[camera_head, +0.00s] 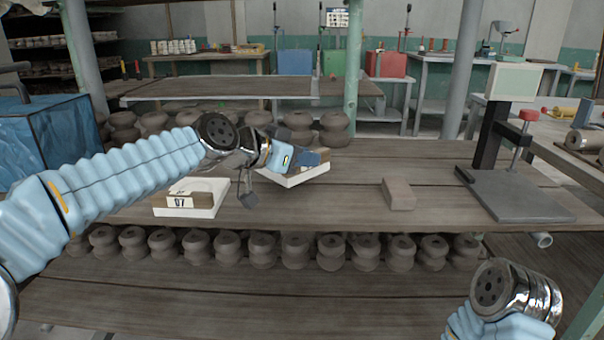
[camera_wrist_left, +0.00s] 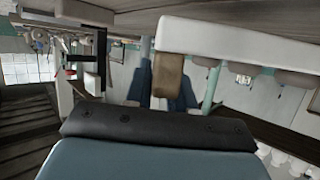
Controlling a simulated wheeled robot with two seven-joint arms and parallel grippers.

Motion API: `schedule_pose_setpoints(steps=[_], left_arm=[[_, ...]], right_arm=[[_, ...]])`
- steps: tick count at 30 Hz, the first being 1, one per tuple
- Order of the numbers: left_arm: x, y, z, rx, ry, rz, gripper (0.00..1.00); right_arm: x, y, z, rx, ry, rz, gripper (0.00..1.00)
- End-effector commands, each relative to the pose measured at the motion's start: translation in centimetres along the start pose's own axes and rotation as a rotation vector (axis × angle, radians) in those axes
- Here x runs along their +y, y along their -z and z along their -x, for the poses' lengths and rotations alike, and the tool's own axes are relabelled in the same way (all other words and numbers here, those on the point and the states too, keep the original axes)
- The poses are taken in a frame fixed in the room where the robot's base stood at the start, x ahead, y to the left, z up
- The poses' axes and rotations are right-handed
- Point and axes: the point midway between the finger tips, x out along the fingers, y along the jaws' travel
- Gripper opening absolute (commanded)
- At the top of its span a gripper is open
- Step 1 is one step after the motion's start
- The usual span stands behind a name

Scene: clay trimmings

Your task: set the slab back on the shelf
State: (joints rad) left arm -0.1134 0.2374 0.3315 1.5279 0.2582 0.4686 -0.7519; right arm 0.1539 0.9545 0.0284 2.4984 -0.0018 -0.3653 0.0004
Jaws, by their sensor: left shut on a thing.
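My left gripper (camera_head: 308,158) is over the board's middle, shut on a brown clay slab (camera_wrist_left: 167,76), which shows between its dark blue fingers in the left wrist view. In the head view the fingers mostly hide this slab. It is right at a white tray (camera_head: 308,175), which also shows in the left wrist view (camera_wrist_left: 220,45); I cannot tell whether they touch. Another brown slab (camera_head: 400,194) lies alone on the wooden shelf (camera_head: 350,215) to the right. My right gripper is not in view; only part of that arm shows at lower right.
A white tray labelled 07 (camera_head: 190,208) stands left of the gripper. A grey stand with a flat base (camera_head: 515,197) is at the right. Round clay pieces (camera_head: 297,250) line the lower level, and more stand behind. A blue-covered box (camera_head: 50,135) is at the left.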

Motion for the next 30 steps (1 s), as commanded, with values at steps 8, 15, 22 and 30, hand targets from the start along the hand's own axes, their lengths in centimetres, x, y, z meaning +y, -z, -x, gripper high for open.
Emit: schedule_pose_setpoints(steps=[8,15,22,30], left_arm=[[-0.6,-3.2,-1.8,0.0,0.001,0.001,0.0],[-0.5,-3.4,-1.9,0.002,0.0,-0.001,0.0],[-0.5,-3.5,-2.0,-0.001,0.0,0.0,0.49],[-0.5,-3.5,-1.8,0.0,0.0,0.0,0.49]], right_arm=[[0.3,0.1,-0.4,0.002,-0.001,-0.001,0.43],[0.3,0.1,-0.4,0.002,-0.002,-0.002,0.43],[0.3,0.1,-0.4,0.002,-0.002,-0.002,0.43],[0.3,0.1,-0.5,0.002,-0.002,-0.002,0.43]])
